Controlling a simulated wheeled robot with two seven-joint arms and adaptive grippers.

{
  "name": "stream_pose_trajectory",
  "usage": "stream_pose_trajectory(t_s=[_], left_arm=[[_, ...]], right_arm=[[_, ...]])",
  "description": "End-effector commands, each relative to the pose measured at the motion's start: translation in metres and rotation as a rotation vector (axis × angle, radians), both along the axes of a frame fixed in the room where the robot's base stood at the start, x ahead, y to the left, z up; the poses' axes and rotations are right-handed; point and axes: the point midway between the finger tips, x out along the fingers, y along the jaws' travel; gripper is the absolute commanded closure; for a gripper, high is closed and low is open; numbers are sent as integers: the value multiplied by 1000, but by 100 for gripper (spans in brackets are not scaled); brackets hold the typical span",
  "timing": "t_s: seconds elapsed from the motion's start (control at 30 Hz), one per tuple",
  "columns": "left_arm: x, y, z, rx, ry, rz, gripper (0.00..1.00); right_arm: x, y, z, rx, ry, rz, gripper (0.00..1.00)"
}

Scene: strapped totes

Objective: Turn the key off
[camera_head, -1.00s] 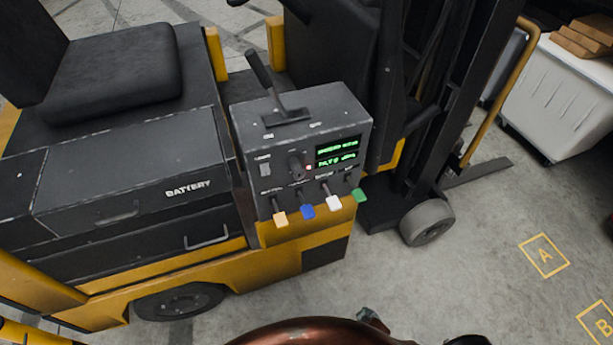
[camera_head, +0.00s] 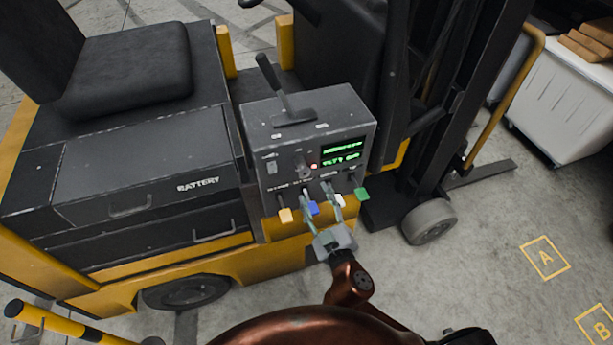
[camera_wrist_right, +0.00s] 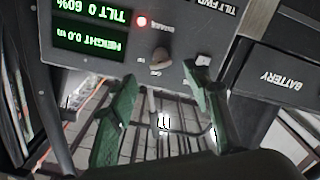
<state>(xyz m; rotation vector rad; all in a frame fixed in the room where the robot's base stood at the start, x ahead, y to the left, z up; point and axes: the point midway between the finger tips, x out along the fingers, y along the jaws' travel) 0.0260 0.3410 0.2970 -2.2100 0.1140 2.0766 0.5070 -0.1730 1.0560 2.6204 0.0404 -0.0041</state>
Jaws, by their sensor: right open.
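The control panel (camera_head: 315,125) of the yellow and black forklift faces me. Its dark key switch (camera_head: 301,168) sits left of a small lit red lamp (camera_head: 314,166) and the green-lit display (camera_head: 343,152). In the right wrist view, seen upside down, the key (camera_wrist_right: 162,58) is a small grey knob beside the red lamp. My right gripper (camera_head: 316,194) is open in front of the panel, fingers pointing up at it, just below the key. In the wrist view its green fingers (camera_wrist_right: 160,80) spread to either side, with the key ahead between them, apparently untouched. My left gripper is out of view.
A larger lever (camera_head: 284,90) stands on top of the panel. Open floor (camera_head: 480,270) lies to the right.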

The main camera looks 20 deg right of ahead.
Motion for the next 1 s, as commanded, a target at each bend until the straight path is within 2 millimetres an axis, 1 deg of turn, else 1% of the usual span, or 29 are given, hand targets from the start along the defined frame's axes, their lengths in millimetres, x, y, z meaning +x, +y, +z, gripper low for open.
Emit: stream_pose_trajectory(t_s=[0.03,0.1,0.4,0.5,0.63,0.9,1.0], left_arm=[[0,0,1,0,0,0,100],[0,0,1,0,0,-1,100],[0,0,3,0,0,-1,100],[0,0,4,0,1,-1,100],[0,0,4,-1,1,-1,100],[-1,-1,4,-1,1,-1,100],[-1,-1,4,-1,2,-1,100]], right_arm=[[3,3,5,-4,-13,6,55],[10,4,6,-5,-16,8,55],[56,4,5,-6,-13,5,55],[67,5,4,-6,-12,6,55],[75,5,4,-5,-12,6,55],[76,5,3,-4,-10,6,55],[76,5,3,-3,-10,6,61]])
